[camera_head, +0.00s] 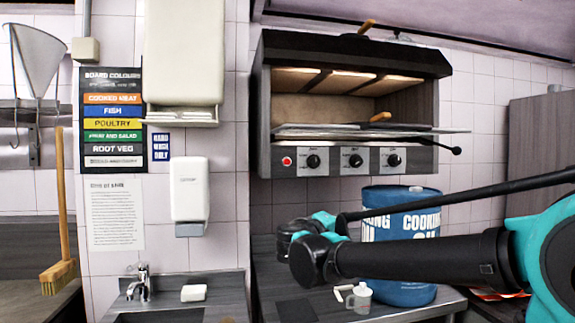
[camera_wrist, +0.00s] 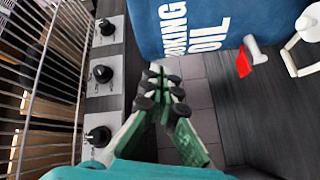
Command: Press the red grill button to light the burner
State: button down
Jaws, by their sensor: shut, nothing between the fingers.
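The red grill button (camera_head: 287,161) is a small round button at the left end of the front panel of the wall grill (camera_head: 350,45), left of three black knobs. I do not see it in the wrist view. The grill's knobs (camera_wrist: 102,73) run down the left of the wrist view. My gripper (camera_wrist: 163,88) has green fingers with dark pads, closed together and empty, to the right of the knobs in that view. In the head view my arm's end is below the grill, and I cannot make out its fingertips there.
A blue cooking oil drum (camera_head: 405,210) stands behind my arm on the dark counter, and fills the top of the wrist view (camera_wrist: 190,25). A wire rack (camera_wrist: 45,60) is at the wrist view's left.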

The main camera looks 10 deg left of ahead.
aim_at(287, 164)
jog(key=a+r+n+t, duration=0.1)
jog(key=a+r+t, duration=0.2)
jog(key=a+r, duration=0.4)
jog(key=s+a+r+n+t+y, duration=0.1)
jog(key=a+r+n+t, duration=0.1)
jog(key=a+r, duration=0.5)
jog(key=shift+s+a+r+t, duration=0.3)
jog(key=shift+r+t, duration=0.4)
jog(key=shift+r, duration=0.2)
jog(key=shift+w, duration=0.1)
jog(key=shift+w+a, duration=0.4)
jog(key=shift+w, duration=0.95)
jog(key=shift+w+a, duration=0.45)
jog(key=shift+w, duration=0.95)
jog(key=shift+w+a, duration=0.4)
jog(key=shift+w, duration=0.95)
jog(key=shift+w, duration=0.1)
jog(key=shift+w+a, duration=0.15)
jog(key=shift+w, duration=0.15)
jog(key=shift+w+a, duration=0.15)
jog(key=shift+w, duration=0.35)
jog(key=shift+s, duration=0.15)
jog(key=shift+s+d, duration=0.3)
jog(key=shift+s, duration=0.45)
jog(key=shift+s, duration=0.1)
